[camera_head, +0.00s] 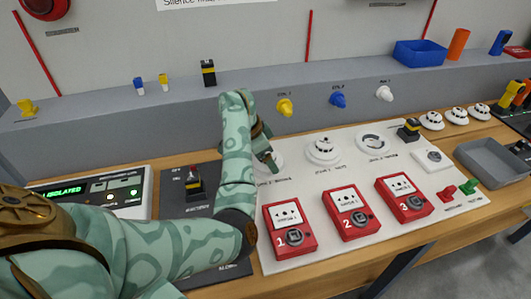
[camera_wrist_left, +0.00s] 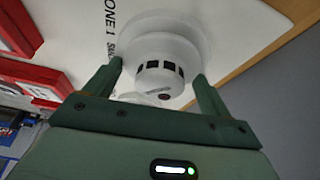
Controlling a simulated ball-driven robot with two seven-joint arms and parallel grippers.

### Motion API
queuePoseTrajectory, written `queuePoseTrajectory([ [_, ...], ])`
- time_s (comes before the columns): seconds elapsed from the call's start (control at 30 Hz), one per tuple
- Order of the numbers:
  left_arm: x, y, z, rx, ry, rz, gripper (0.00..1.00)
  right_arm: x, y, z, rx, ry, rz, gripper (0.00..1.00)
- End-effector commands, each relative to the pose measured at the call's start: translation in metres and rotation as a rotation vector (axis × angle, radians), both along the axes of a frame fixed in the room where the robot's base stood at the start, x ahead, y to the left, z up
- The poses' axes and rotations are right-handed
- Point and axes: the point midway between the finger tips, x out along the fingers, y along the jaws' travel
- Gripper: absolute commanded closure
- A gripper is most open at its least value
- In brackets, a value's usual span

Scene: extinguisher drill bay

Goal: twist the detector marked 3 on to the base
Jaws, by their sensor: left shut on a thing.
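My left gripper (camera_head: 268,165) is at the leftmost detector position on the white panel (camera_head: 300,185). In the left wrist view its fingers (camera_wrist_left: 160,90) are shut on a white detector (camera_wrist_left: 163,60) with dark slots, which sits against a round white base. Lettering ending in "ONE 1" is beside it; I cannot read a number on the detector. A second detector (camera_head: 322,149) sits in the middle position. The right position holds an open base (camera_head: 373,143) with a grey inside. Several loose white detectors, including one (camera_head: 432,120), stand at the right; their marks are unreadable. My right gripper is not in view.
Red call points marked 1 (camera_head: 290,228), 2 (camera_head: 351,212) and 3 (camera_head: 404,197) line the panel's front. A grey tray (camera_head: 492,160) is at the right. Yellow, blue and white knobs are on the ledge face behind. A control box (camera_head: 120,192) is at the left.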

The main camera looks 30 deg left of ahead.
Motion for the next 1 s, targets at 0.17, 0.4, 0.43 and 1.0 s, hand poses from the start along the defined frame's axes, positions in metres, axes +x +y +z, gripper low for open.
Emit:
queuePoseTrajectory([
  [0.17,0.0,0.0003,0.0001,0.0,-0.001,-0.032,0.42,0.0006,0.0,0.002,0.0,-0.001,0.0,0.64],
  [0.4,0.0,0.0004,-0.0002,0.0,0.0,-0.031,0.42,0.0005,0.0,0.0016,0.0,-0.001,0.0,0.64],
  [0.43,0.0,0.0004,-0.0002,0.0,0.0,-0.031,0.42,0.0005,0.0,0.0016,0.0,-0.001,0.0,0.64],
  [1.0,-0.0002,0.0003,0.0056,0.0,-0.001,-0.031,0.0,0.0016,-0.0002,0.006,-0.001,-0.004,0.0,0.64],
])
